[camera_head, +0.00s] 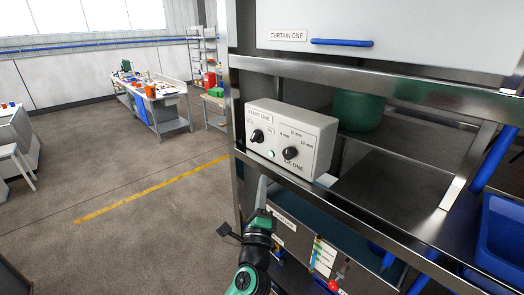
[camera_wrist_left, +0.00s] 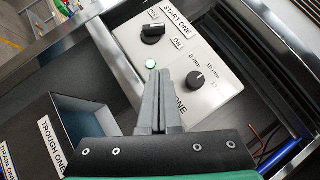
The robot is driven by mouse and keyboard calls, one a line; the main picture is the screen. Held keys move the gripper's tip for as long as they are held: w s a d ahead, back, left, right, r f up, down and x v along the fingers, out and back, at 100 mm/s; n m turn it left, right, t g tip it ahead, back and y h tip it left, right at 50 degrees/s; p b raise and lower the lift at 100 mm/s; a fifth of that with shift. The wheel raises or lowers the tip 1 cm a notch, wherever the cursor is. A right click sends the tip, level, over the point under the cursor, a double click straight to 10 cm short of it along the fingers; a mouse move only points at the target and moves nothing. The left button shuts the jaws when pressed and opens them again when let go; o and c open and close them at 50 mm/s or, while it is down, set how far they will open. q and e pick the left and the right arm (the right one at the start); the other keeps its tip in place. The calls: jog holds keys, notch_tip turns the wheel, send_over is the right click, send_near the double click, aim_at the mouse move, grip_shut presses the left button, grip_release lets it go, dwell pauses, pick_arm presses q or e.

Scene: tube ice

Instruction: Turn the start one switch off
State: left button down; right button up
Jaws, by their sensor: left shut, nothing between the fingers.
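The start one switch (camera_head: 257,136) is a black rotary knob under the "START ONE" label on a pale control box (camera_head: 318,130). In the left wrist view the knob (camera_wrist_left: 152,34) sits between a label above it and an "ON" label; which one it points to is hard to tell. A green lamp (camera_wrist_left: 151,64) below it looks lit. A second black knob (camera_wrist_left: 196,81), with mm marks, sits to its right. My left gripper (camera_head: 262,182) is shut and empty, in front of and below the box. Its fingers (camera_wrist_left: 160,76) appear apart from the knob. My right gripper is out of view.
The box stands on a metal shelf with a steel front rail (camera_head: 350,205). The "CURTAIN ONE" panel (camera_head: 400,40) with a blue handle is above. A green round container (camera_head: 360,110) is behind. The trough (camera_wrist_left: 85,105) lies below. Open floor is at left.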

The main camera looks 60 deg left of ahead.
pick_arm(q)
jog(key=shift+r, duration=0.1)
jog(key=p, duration=0.3)
send_near(259, 135)
jog(key=x, duration=0.5)
jog(key=shift+w, duration=0.4)
jog(key=shift+s+a, duration=0.1)
jog(key=shift+a, duration=0.3)
